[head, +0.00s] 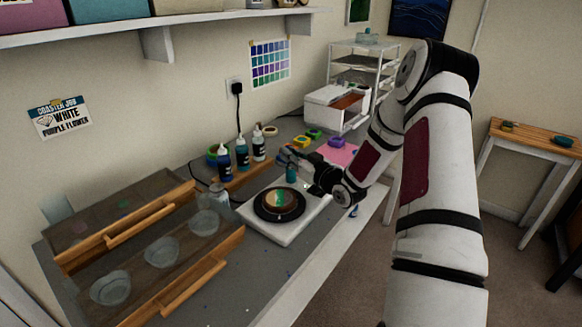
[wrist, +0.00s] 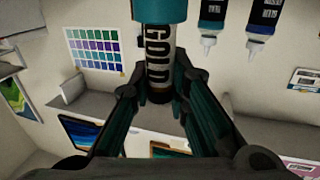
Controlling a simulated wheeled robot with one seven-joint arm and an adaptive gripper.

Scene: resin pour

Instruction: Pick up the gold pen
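The gold pen shows large in the wrist view (wrist: 157,50), with a teal part and a dark band lettered GOLD. That view is upside down, so the teal part is the lower end. In the head view the pen (head: 291,174) is upright behind the white scale (head: 285,228). My gripper (head: 293,158) is around the pen's upper part. In the wrist view the fingers of my gripper (wrist: 160,85) lie against both sides of it, shut on it. I cannot tell whether its base touches the table.
Several dye bottles (head: 242,153) stand left of the pen. A round mould (head: 279,204) sits on the scale. A wooden-railed case with clear cups (head: 162,251) is at the left. Small coloured blocks (head: 314,134) and a pink sheet (head: 336,153) lie behind.

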